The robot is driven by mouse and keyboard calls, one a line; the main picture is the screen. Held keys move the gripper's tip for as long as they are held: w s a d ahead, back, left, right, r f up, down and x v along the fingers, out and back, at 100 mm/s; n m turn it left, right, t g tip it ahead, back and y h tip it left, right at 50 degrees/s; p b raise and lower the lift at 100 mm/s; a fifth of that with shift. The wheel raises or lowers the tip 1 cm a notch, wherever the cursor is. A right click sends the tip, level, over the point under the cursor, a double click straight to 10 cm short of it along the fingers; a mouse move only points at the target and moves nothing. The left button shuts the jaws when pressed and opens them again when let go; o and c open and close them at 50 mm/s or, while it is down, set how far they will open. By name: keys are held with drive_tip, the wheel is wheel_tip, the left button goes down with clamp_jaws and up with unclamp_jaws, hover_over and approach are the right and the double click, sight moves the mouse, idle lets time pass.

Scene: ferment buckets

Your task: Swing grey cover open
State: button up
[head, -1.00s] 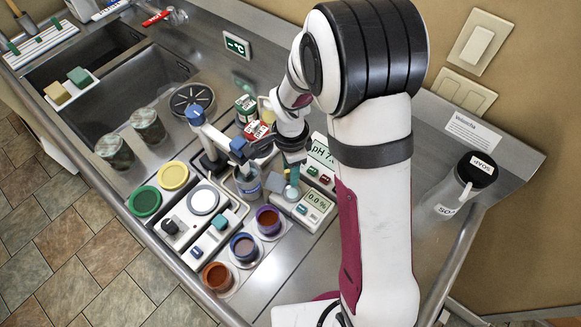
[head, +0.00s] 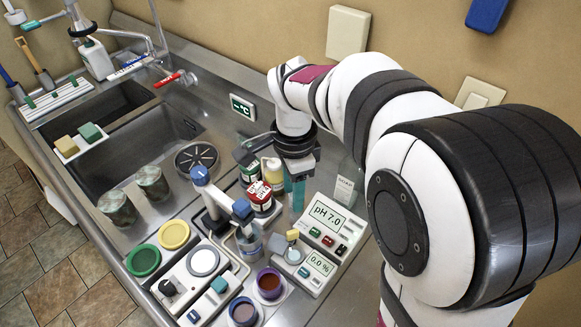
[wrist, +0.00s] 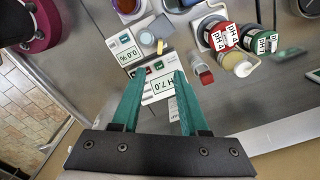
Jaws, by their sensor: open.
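A small round grey disc (head: 294,256), which looks like the grey cover, lies flat on the white meter (head: 316,268) reading 0.0 %. A yellow block (head: 292,235) stands at its back edge. In the wrist view the grey disc (wrist: 147,38) and the yellow block (wrist: 160,46) show beyond my fingertips. My gripper (head: 298,195) is behind the meter, its teal fingers pointing down near the pH 7.0 meter (head: 328,215). In the wrist view my gripper (wrist: 158,76) is open and empty, with the fingers apart over the pH meter. It is apart from the disc.
Red and green pH bottles (head: 260,195) and a cream-capped bottle (head: 273,172) stand left of my gripper. A glass jar (head: 249,240) stands left of the meter. Coloured cups (head: 270,284) are in front.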

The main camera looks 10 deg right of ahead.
sight(281, 253)
drive_tip(key=shift+r, duration=0.1)
